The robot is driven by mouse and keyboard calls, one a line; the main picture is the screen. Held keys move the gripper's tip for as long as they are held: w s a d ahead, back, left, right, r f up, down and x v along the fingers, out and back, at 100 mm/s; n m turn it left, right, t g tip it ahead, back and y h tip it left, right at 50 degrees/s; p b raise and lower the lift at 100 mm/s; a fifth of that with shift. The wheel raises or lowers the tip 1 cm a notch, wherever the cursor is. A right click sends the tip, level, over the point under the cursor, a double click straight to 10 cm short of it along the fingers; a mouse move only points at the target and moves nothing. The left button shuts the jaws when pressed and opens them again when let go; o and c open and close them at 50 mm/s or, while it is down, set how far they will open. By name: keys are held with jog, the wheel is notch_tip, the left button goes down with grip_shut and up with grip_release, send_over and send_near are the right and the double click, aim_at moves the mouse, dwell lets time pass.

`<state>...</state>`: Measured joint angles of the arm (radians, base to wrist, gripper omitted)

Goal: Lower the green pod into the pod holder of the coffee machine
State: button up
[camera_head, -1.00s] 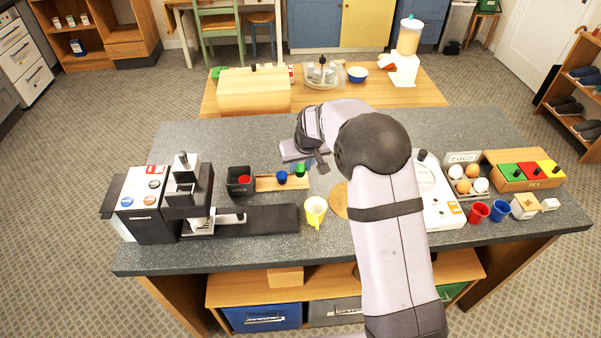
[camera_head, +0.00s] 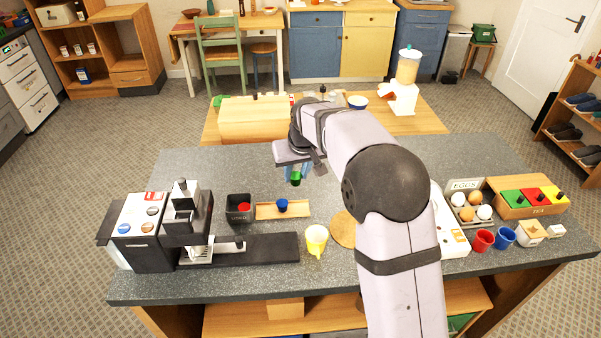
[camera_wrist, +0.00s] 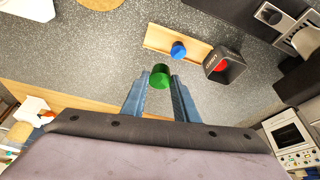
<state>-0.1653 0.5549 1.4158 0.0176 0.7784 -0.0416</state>
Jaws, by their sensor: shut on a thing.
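The green pod (camera_head: 296,178) is held between the fingertips of my gripper (camera_head: 293,172), raised above the counter behind the wooden pod tray (camera_head: 267,211). In the wrist view the pod (camera_wrist: 160,76) sits at the tips of the two blue fingers (camera_wrist: 160,92). The coffee machine (camera_head: 187,215) stands at the left of the counter, with a dark flat base reaching right. A part with a black knob (camera_head: 239,243) lies low at its front; I cannot tell whether this is the pod holder. The machine is partly in the wrist view (camera_wrist: 283,22).
A blue pod (camera_head: 282,205) stands on the wooden tray. Left of it is a black bin (camera_head: 239,208) with a red pod inside. A yellow cup (camera_head: 316,238) stands in front. The counter (camera_head: 200,170) behind the tray and bin is clear.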

jog(key=s+a+r+p, duration=0.3)
jog(key=s+a+r, duration=0.1)
jog(key=a, duration=0.5)
jog(key=s+a+r+p, duration=0.4)
jog(key=s+a, duration=0.1)
jog(key=a, duration=0.4)
jog(key=s+a+r+p, duration=0.3)
jog(key=s+a+r, duration=0.1)
jog(key=a, duration=0.5)
jog(key=shift+s+r, duration=0.4)
jog(key=shift+s, duration=0.4)
jog(key=shift+a, duration=0.15)
jog(key=shift+w+p, duration=0.4)
jog(key=shift+p, duration=0.1)
jog(key=shift+f, duration=0.2)
